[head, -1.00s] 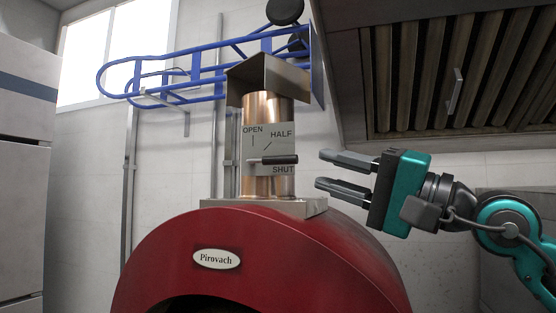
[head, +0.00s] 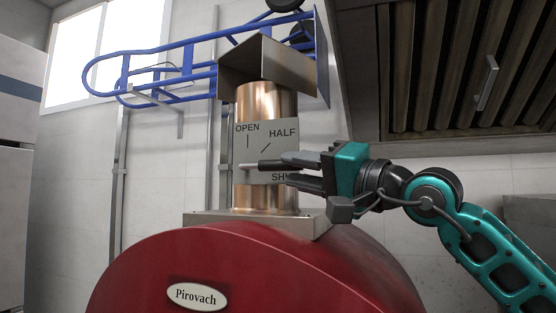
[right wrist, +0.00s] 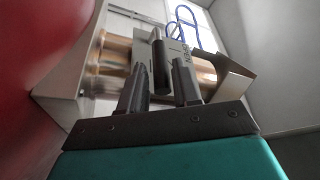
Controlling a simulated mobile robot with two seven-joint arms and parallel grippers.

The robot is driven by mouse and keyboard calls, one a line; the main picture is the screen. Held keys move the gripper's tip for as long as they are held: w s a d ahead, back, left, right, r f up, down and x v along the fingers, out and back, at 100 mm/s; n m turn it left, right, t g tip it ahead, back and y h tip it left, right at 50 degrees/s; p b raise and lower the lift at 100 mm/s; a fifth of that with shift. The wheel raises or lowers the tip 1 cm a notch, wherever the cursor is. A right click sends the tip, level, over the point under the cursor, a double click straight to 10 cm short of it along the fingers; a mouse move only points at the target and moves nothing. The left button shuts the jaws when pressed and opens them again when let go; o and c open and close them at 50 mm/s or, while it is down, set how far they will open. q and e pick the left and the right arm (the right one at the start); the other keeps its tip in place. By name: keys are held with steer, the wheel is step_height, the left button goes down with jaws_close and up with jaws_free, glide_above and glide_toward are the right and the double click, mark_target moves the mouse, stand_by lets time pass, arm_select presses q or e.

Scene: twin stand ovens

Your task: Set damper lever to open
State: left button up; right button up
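The damper lever (head: 264,165) has a black grip on a thin metal rod. It lies about horizontal, pointing right, just above the SHUT mark on the damper plate (head: 246,148). OPEN and HALF are readable above it; SHUT is partly hidden by a finger. The plate sits on a copper flue pipe (head: 264,100). My right gripper (head: 290,170) is open with its fingers on either side of the grip's end. In the right wrist view the grip (right wrist: 161,62) stands between the two spread fingers (right wrist: 160,88), with gaps visible. My left gripper is not in view.
The red oven dome (head: 250,270) with its Pirovach badge is below the flue. A metal cowl (head: 268,65) tops the pipe. A blue tubular rack (head: 150,75) is on the wall behind. A vent hood (head: 450,70) hangs at upper right.

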mark_target(289, 168)
steer(key=shift+p+x, duration=0.4)
steer(key=shift+x, duration=1.95)
steer(key=shift+d, duration=0.1)
jaws_close()
